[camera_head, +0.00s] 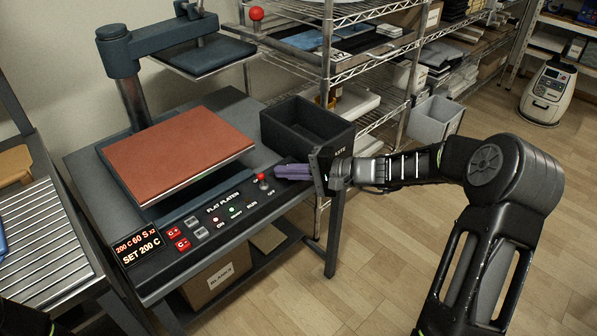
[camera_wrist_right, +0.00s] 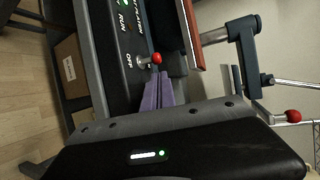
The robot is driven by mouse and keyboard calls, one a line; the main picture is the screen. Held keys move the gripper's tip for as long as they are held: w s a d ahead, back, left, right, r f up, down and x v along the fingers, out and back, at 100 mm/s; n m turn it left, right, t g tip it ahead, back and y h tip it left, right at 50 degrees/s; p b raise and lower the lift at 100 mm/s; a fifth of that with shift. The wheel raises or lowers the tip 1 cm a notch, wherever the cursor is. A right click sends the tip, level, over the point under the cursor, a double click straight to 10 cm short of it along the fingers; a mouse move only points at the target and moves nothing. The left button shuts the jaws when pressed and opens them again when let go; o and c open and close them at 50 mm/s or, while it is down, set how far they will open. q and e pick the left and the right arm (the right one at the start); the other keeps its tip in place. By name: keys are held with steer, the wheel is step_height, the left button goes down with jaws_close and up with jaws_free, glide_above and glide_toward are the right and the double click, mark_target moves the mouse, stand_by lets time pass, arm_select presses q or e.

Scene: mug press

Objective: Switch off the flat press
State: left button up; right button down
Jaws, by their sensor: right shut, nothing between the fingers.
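The flat press has a brown-red lower platen (camera_head: 180,150) and a dark upper plate (camera_head: 205,55) swung aside on its arm. Its control panel (camera_head: 205,235) is labelled FLAT PLATEN. A red-knobbed switch lever (camera_head: 262,178) stands at the panel's right end by the OFF label. The knob also shows in the right wrist view (camera_wrist_right: 156,58), near the fingertips. My right gripper (camera_head: 278,173) has purple fingers, shut and empty, just right of the knob; I cannot tell whether they touch it. The fingers also show in the wrist view (camera_wrist_right: 158,92). My left gripper is not in view.
A black bin (camera_head: 305,130) stands behind my right gripper. A display (camera_head: 138,243) reads SET 200 C. Wire shelves (camera_head: 370,50) stand behind, and a roller table (camera_head: 45,240) is at left. A cardboard box (camera_head: 215,275) sits below the press.

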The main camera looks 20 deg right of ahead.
mark_target(271, 180)
steer(key=shift+x, duration=2.25)
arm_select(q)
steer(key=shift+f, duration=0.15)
